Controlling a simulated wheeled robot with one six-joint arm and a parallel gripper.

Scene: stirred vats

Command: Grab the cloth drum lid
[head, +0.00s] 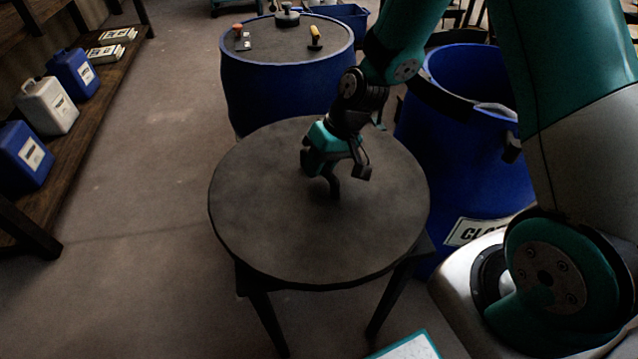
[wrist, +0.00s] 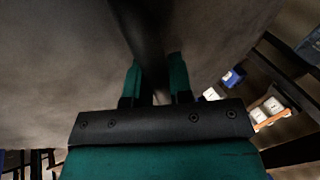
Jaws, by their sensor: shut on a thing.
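The cloth drum lid (head: 265,225) is a large, dark, round disc in the middle of the head view. It lies flat over a dark stand with legs (head: 262,312); I cannot tell whether it touches the stand's top. My gripper (head: 336,186) is over the middle of the lid, shut on its dark handle, which is mostly hidden in the head view. In the wrist view the handle (wrist: 148,40) runs between the two teal fingers of my gripper (wrist: 154,78). The blue cloth drum (head: 420,155), its label partly hidden, stands open at the right.
A wooden shelf (head: 100,75) with blue and white canisters (head: 47,105) runs along the left. The floor (head: 140,190) between shelf and stand is clear.

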